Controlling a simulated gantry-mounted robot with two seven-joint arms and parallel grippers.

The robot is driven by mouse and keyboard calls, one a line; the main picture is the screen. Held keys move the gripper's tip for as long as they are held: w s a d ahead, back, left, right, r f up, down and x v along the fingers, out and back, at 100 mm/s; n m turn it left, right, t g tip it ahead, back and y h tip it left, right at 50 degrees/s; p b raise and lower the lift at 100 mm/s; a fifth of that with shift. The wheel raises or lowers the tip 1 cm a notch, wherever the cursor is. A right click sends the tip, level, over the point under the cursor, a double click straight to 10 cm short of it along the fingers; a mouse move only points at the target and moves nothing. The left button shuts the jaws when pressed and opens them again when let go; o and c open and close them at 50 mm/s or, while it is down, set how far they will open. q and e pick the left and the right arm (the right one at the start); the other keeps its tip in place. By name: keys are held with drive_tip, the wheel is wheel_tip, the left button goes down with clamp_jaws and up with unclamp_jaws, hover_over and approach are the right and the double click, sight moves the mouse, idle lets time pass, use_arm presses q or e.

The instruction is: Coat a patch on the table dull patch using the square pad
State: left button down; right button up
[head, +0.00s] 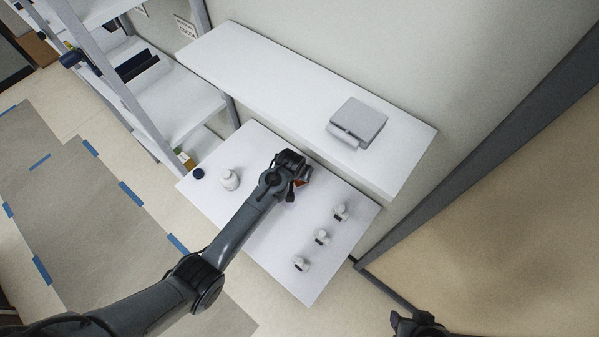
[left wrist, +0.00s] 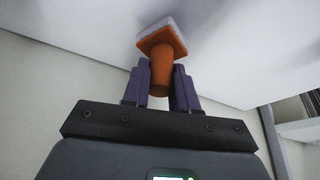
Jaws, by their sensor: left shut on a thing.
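My left gripper (head: 301,180) is over the white table (head: 255,243), towards its back edge. In the left wrist view the left gripper (left wrist: 162,82) is shut on the orange handle of the square pad (left wrist: 163,40). The pad has an orange square plate with a pale face (left wrist: 158,25) turned to the white surface. I cannot tell whether the face touches it. In the head view only a bit of orange shows by the fingers. I cannot make out a dull patch. My right gripper (head: 415,324) is at the bottom edge, away from the table, its fingers unclear.
A white bottle (head: 230,180) and a small dark blue round thing (head: 198,173) stand at the table's left. A raised white shelf (head: 270,75) behind holds a grey device (head: 357,121).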

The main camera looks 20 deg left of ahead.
use_arm(q)
drive_tip(key=shift+f+b, duration=0.3)
drive_tip(key=shift+f, duration=0.3)
idle(0.4)
drive_tip(key=shift+s+a+r+p, duration=0.15)
drive_tip(key=shift+s+a+p, duration=0.1)
drive_tip(key=shift+s+p, duration=0.65)
drive_tip(key=shift+s+a+p, duration=0.1)
drive_tip(key=shift+s+p, duration=0.2)
drive_tip(key=shift+p, duration=0.15)
